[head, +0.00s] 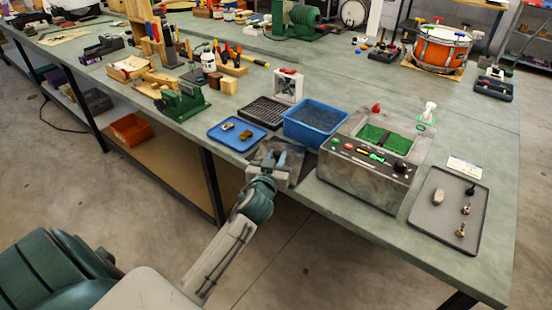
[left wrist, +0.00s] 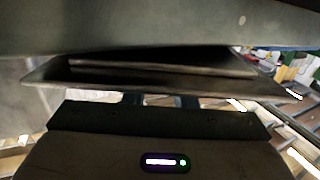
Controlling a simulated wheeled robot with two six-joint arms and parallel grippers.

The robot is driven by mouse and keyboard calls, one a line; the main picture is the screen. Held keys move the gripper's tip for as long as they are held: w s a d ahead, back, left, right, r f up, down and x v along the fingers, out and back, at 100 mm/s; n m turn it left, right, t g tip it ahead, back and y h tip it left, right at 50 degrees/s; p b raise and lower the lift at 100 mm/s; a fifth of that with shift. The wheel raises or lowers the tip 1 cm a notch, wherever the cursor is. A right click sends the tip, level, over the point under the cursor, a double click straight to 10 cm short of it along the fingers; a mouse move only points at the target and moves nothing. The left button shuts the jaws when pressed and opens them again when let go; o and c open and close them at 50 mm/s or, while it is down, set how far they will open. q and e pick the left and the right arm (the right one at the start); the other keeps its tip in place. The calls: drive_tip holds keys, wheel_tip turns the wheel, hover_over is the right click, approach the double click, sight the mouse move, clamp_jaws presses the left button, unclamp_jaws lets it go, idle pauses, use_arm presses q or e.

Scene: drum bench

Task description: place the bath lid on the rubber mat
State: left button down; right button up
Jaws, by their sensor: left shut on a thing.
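My left gripper (head: 280,163) is shut on the bath lid (head: 266,154), a grey metal plate at the bench's front edge. In the left wrist view the lid (left wrist: 100,88) is a wide dark plate spanning the picture, gripped by its near side. The bath (head: 365,175), a grey metal box with a control panel, stands to the right, open, with green showing inside. A dark flat patch (head: 306,166), perhaps the rubber mat, lies beside and behind the lid, mostly hidden by lid and gripper. I cannot tell whether lid and patch touch. My right gripper is out of view.
A blue tub (head: 314,120), a black ribbed tray (head: 264,112) and a blue tray (head: 237,134) with small parts stand close behind the gripper. A grey tray (head: 436,218) with metal parts lies right of the bath. The bench's front edge runs close by the lid.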

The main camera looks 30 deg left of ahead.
use_arm(q)
drive_tip(key=shift+f, duration=0.1)
drive_tip(key=c, duration=1.2)
unclamp_jaws()
